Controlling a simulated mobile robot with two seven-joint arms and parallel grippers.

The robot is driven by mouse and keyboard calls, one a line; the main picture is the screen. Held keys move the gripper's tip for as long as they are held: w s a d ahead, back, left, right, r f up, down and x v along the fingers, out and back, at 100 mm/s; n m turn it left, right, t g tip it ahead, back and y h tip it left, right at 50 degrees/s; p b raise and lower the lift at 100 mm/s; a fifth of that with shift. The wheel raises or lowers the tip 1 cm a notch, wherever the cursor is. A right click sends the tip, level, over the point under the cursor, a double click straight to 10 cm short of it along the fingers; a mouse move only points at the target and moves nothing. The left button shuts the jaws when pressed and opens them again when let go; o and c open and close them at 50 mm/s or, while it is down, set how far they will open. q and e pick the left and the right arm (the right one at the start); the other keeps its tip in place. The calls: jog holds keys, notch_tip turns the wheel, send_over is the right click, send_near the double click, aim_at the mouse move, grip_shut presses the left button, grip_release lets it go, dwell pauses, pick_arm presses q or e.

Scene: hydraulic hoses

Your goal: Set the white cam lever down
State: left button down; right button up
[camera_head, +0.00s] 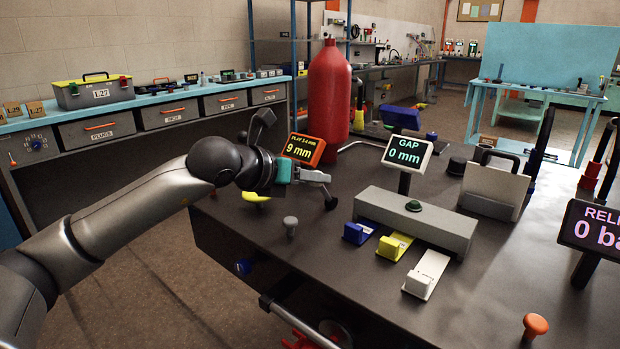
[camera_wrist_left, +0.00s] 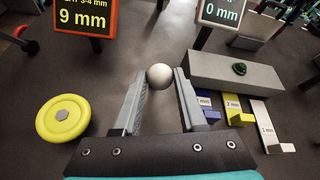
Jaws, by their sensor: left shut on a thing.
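My left gripper (camera_head: 322,179) is above the dark table, reaching in from the left. In the left wrist view its fingers (camera_wrist_left: 159,80) are shut on a pale round knob, which I take to be the white cam lever (camera_wrist_left: 159,75). Only its rounded top shows there. In the head view a short dark stem with a rounded end (camera_head: 330,203) shows just below the fingertips, apparently part of the held piece. Its contact with the table is unclear. My right gripper is out of view.
A grey mushroom knob (camera_head: 291,222) stands near the table's front edge. A yellow disc (camera_wrist_left: 62,118) lies left. A grey block (camera_head: 415,218) with blue, yellow and white tabs is right. Displays read 9 mm (camera_head: 302,149) and 0 mm (camera_head: 407,152). An orange knob (camera_head: 535,323) stands front right.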

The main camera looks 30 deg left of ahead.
pick_arm(q)
jog(key=shift+s+d+f, duration=0.1)
jog(key=shift+s+f, duration=0.05)
jog(key=shift+f, duration=0.45)
jog(key=c, duration=0.8)
grip_release()
jog(key=shift+c, duration=0.2)
jog(key=o, duration=0.4)
jog(key=shift+r, duration=0.25)
